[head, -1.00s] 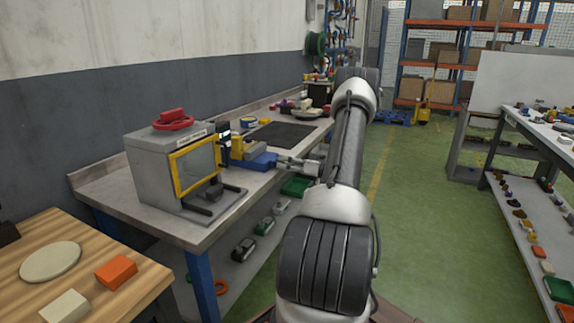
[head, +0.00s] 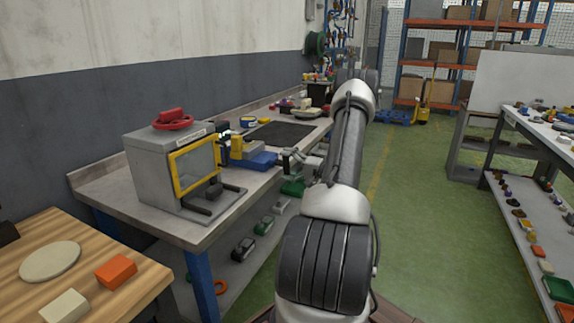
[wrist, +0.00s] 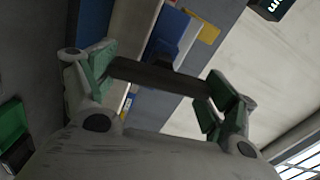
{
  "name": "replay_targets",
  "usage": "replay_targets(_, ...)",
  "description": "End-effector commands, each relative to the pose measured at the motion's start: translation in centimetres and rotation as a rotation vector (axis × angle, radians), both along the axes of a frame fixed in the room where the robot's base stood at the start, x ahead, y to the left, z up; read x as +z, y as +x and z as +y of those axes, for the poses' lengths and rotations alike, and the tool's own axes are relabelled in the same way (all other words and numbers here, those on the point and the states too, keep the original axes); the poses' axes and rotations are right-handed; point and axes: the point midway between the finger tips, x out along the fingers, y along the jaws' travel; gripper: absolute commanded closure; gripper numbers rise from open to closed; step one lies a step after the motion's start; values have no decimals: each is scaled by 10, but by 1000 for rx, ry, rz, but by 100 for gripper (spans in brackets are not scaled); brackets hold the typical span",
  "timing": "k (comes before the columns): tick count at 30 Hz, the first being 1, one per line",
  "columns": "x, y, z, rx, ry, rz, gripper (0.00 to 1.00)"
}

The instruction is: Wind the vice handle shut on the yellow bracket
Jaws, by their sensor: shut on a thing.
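The blue vice (head: 262,161) stands at the front edge of the grey workbench in the head view. The yellow bracket (head: 242,148) is at the vice's left end; whether the jaws touch it is too small to tell. My gripper (head: 291,158) is just right of the vice. In the wrist view my gripper (wrist: 160,82) has its green-padded fingers at the two ends of a dark bar, the vice handle (wrist: 155,75), and is shut on it. Behind the handle the blue vice body (wrist: 172,32) and a yellow part (wrist: 208,31) show.
A grey box with a yellow-framed window (head: 160,170) stands on the bench (head: 195,228) left of the vice. A dark mat (head: 283,134) lies behind it. Green and dark items sit on the shelf below. The green floor to the right is open.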

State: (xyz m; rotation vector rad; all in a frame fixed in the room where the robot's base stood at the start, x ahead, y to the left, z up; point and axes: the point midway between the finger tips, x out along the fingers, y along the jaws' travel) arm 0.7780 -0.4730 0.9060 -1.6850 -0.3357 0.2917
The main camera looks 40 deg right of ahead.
Motion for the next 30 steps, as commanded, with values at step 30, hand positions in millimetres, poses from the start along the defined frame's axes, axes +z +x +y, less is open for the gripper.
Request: replay_targets(30,-7,-1,1,-4,891,370,38)
